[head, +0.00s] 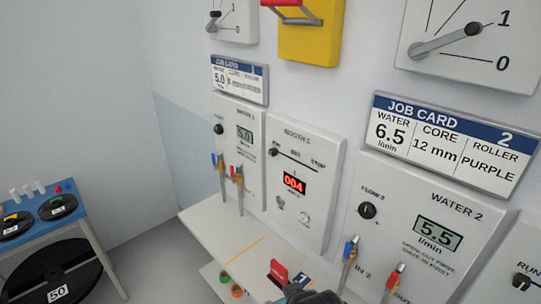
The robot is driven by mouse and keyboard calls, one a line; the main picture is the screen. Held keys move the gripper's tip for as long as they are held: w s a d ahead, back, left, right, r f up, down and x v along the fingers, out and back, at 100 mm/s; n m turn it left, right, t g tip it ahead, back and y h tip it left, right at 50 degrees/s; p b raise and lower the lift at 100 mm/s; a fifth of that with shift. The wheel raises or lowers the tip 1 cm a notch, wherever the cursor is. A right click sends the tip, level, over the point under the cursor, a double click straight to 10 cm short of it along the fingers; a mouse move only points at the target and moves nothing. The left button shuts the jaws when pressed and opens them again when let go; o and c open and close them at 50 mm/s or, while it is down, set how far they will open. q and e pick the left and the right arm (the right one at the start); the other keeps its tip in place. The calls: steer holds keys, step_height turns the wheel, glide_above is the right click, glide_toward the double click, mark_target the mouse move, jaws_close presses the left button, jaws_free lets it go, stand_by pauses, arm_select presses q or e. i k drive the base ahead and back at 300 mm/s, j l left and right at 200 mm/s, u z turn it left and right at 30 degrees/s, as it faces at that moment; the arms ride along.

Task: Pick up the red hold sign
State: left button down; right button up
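A small red upright piece (279,271), which looks like the red hold sign, stands on the white shelf (212,220) at the bottom middle of the head view. Its lettering is too small to read. A dark, teal-tinted part of my arm, which I take for my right gripper (308,295), shows at the bottom edge just right of and in front of the sign, overlapping its lower part. Its fingers are not clear, and I cannot tell whether it touches the sign. My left gripper is not in view.
Wall panels with blue- and red-handled taps (349,249) rise behind the shelf. A yellow box (312,40) with a red handle hangs above. Colored rings (232,287) sit low by the shelf. A blue table (75,217) with spools stands at left.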

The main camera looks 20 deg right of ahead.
mark_target(278, 275)
steer(key=i, duration=0.45)
steer(key=z, duration=1.6)
